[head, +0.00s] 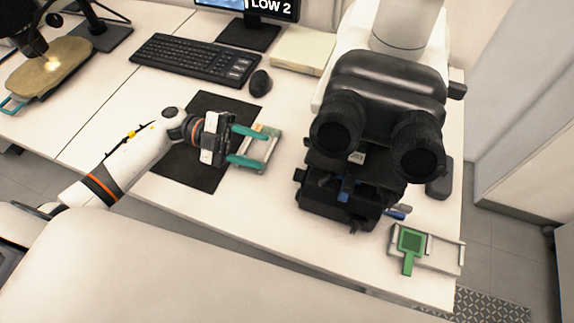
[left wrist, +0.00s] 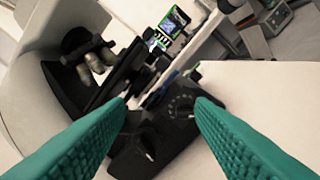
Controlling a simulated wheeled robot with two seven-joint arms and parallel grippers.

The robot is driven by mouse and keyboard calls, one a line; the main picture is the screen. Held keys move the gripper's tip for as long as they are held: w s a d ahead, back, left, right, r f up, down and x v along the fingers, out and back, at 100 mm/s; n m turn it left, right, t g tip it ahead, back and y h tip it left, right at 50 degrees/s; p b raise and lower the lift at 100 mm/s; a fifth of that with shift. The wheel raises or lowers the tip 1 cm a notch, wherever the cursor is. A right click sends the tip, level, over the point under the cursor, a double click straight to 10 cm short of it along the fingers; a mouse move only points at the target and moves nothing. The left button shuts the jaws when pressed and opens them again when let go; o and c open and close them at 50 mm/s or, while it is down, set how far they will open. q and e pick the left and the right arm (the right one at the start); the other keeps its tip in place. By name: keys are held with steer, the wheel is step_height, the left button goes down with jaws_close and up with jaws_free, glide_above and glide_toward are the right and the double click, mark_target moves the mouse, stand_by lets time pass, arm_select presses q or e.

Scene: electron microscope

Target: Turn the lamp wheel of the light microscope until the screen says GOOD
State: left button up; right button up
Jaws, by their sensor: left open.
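The light microscope (head: 385,130), with black eyepieces and a white body, stands at the right of the bench. In the left wrist view, the microscope's dark base lies beyond the open fingers (left wrist: 160,108). A round dial with pale marks (left wrist: 181,107) shows near the right fingertip, and a dark knob (left wrist: 146,150) lies lower left. I cannot tell which is the lamp wheel. My right gripper is not in view.
A small grey frame (head: 262,148) lies by the fingers, near a black mat (head: 205,170). A keyboard (head: 195,60), mouse (head: 260,82) and pale box (head: 303,48) lie behind. The bench front is clear.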

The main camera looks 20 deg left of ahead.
arm_select(q)
glide_toward(300, 176)
steer(key=d, duration=0.2)
steer(key=d+p, duration=0.1)
steer(key=d, duration=0.2)
steer(key=shift+d+f+p, duration=0.3)
steer(key=shift+d+f, duration=0.1)
steer(key=shift+d, duration=0.45)
arm_select(e)
steer(key=shift+d+r, duration=0.15)
steer(key=shift+r, duration=0.7)
arm_select(q)
steer(key=shift+w, duration=0.1)
steer(key=c, duration=1)
arm_select(e)
steer(key=shift+s, duration=0.15)
steer(key=shift+r, duration=0.15)
